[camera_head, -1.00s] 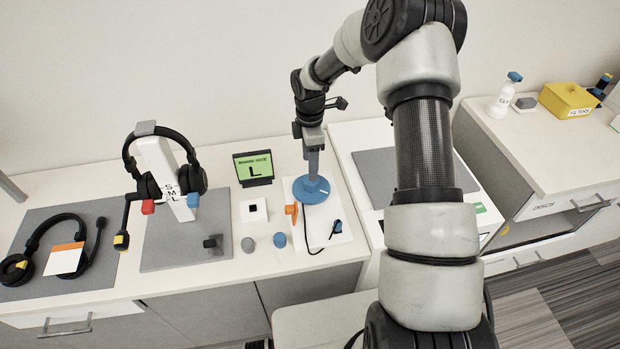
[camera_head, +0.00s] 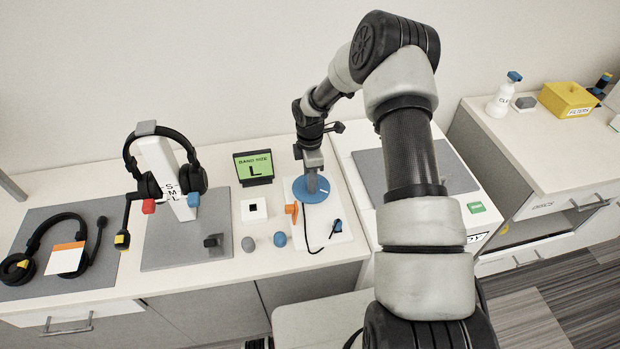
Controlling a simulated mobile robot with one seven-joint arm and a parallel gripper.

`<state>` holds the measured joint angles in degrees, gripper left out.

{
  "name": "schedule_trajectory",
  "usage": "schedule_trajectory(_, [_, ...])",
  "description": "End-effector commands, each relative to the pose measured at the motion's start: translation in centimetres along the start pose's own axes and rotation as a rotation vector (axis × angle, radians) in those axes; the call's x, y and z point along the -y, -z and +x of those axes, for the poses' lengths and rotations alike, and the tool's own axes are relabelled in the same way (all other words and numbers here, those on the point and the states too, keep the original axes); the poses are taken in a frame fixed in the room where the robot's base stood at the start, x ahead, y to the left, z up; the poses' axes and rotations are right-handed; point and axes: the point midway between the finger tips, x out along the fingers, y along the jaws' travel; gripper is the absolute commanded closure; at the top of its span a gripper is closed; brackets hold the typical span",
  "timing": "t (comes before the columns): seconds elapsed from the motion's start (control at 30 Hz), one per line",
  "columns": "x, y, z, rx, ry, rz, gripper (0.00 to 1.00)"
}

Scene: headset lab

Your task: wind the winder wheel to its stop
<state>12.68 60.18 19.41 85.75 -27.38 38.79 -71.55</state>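The winder wheel (camera_head: 303,194) is a flat blue disc on a white board (camera_head: 329,233). An orange part (camera_head: 291,211) and a black cable (camera_head: 306,236) with a blue-and-black plug (camera_head: 336,226) are in front of it. My gripper (camera_head: 313,174) points down over the wheel, at its middle or right part. The fingers overlap the wheel in the picture. They are too small and too much hidden to tell whether they are open, or shut on a handle or post of the wheel.
A headset hangs on a white stand (camera_head: 160,172) at the left; another headset (camera_head: 62,250) lies on a grey mat. A green screen (camera_head: 254,167) reads "BAND SIZE L". Grey and blue knobs (camera_head: 279,239) stand near the front edge. A grey mat (camera_head: 452,165) lies right of my arm.

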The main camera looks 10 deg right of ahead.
Motion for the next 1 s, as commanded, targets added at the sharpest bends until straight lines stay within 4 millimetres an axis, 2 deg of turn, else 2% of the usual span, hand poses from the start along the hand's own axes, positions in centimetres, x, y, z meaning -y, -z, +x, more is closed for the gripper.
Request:
schedule_trajectory(0.07, [0.00, 0.00, -0.02, 0.000, 0.000, 0.000, 0.86])
schedule_trajectory(0.47, [-0.05, 0.00, 0.19, 0.001, 0.000, 0.083, 0.86])
schedule_trajectory(1.0, [-0.28, -0.06, 0.25, 0.001, -0.002, 0.547, 0.86])
